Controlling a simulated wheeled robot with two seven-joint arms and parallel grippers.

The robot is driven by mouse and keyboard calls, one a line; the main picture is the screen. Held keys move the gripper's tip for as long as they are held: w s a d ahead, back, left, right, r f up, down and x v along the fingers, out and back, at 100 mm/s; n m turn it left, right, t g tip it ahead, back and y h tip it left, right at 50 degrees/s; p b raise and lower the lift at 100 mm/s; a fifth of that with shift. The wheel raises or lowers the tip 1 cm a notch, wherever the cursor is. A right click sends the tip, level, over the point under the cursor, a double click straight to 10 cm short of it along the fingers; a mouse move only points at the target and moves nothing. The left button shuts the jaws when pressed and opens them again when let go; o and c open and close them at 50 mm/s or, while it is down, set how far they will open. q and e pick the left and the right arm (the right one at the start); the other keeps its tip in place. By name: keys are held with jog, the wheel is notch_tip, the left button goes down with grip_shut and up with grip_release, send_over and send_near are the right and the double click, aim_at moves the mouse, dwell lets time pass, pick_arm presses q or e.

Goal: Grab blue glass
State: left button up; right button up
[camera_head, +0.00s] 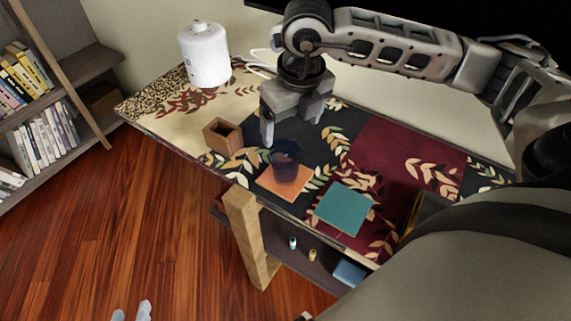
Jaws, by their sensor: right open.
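A dark blue glass (286,160) stands upright on an orange square coaster (273,186) near the front edge of the table. My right gripper (294,122) is open and empty, pointing down above and just behind the glass. One of its fingers is just left of the glass in the picture. I cannot tell whether it touches the glass. My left gripper (131,313) shows only its two fingertips at the bottom edge, apart and empty, over the floor away from the table.
A brown wooden box (223,137) stands left of the glass. A teal square (343,208) lies to its right on the patterned table (180,125). Small items sit on a lower shelf. A bookshelf (62,85) is at far left.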

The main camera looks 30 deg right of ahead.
aim_at(285, 164)
jog(key=f, duration=0.4)
jog(key=w+f, duration=0.1)
jog(key=f, duration=0.3)
jog(key=w+f, duration=0.1)
jog(key=f, duration=0.4)
jog(key=shift+a+f, duration=0.1)
jog(key=c, duration=1.2)
